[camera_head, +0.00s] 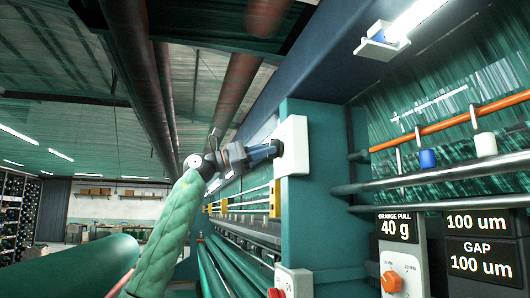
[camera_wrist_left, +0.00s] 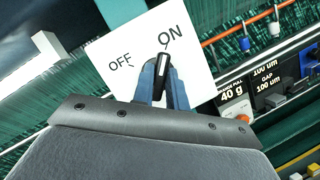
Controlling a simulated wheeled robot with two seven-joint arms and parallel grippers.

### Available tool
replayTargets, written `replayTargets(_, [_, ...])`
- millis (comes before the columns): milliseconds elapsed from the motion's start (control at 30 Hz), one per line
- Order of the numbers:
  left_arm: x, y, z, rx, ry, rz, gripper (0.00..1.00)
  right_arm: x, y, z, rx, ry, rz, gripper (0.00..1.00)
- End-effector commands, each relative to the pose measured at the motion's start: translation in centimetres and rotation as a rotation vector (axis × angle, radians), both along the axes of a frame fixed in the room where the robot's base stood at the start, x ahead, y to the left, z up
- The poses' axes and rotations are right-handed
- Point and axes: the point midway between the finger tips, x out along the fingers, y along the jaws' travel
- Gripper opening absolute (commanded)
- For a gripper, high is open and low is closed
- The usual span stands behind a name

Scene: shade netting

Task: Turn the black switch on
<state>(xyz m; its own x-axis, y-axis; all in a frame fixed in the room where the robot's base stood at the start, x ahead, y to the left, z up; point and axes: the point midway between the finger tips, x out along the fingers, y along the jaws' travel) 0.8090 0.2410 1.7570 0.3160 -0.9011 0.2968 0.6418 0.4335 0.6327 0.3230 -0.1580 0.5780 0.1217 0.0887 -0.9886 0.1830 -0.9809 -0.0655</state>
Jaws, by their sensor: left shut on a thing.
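The black switch (camera_wrist_left: 162,67) is a knob with a white line, set on a white plate (camera_wrist_left: 110,42) marked OFF at left and ON at upper right. In the left wrist view its white line points up toward ON. My left gripper (camera_head: 276,149) is shut on the switch, with its blue fingers on either side of the knob. My right gripper is not in view.
The teal post (camera_head: 325,180) stands right of my left arm. An orange bar (camera_head: 440,124) with white and blue clips runs farther right. A grey box with an orange knob (camera_head: 391,281) and black readouts (camera_head: 480,260) are at lower right. A red switch (camera_head: 276,293) sits below.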

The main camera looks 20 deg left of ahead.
Motion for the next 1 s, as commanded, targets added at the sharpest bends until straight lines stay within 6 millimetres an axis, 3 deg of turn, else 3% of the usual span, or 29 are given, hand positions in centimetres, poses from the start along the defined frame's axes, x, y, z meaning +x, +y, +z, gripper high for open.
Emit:
replayTargets(800, [0.08,0.00,-0.10,0.067,-0.095,0.001,0.00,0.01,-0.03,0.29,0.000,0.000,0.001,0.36])
replayTargets(833, [0.08,0.00,-0.10,0.067,-0.095,0.001,0.20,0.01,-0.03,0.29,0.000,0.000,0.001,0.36])
replayTargets(900, [0.08,0.00,-0.09,0.067,-0.095,0.001,0.34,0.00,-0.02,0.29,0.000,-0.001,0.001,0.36])
replayTargets(1000, [0.07,0.01,-0.06,0.067,-0.095,0.001,0.36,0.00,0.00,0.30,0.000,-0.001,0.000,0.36])
